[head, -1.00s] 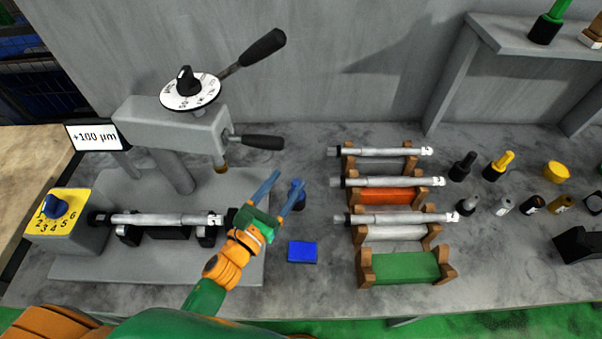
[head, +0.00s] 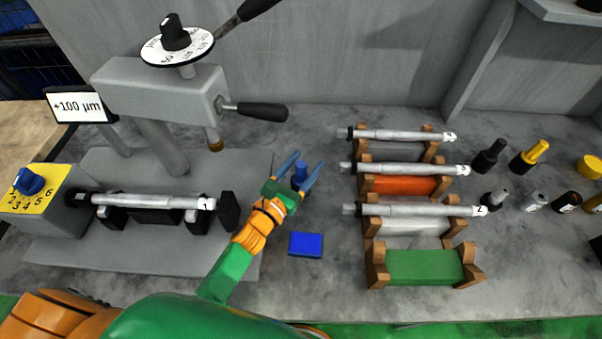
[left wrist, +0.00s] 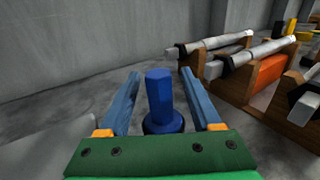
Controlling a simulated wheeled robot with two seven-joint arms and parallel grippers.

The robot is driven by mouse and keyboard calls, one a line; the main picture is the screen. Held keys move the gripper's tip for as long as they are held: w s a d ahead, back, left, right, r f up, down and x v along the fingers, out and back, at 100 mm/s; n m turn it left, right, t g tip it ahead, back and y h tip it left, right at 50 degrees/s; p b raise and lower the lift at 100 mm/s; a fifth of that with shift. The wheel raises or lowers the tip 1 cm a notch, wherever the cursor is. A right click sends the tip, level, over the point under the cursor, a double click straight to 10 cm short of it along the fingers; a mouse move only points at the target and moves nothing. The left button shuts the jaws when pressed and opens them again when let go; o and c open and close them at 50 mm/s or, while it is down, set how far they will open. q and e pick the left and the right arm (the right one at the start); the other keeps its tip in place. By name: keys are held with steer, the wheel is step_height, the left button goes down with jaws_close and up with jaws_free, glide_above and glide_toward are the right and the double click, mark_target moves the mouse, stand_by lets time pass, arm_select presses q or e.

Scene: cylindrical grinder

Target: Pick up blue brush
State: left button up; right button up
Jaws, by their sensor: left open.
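The blue brush (head: 300,174) stands upright on the grey table, right of the grinder. In the left wrist view the brush (left wrist: 159,98) shows a hexagonal-looking blue handle on a wider dark blue base. My left gripper (head: 304,166) is open, with one blue finger on each side of the brush. In the left wrist view the open fingers (left wrist: 164,98) flank the handle with a gap on both sides. The lowest part of the brush is hidden behind the green gripper body. My right gripper is not in view.
A blue block (head: 306,244) lies just in front of the brush. The grinder (head: 160,95) stands left, its black-handled lever (head: 262,111) reaching near my gripper. Several small tools stand farther right.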

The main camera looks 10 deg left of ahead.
arm_select(q)
steer(key=shift+x, duration=0.85)
jaws_close()
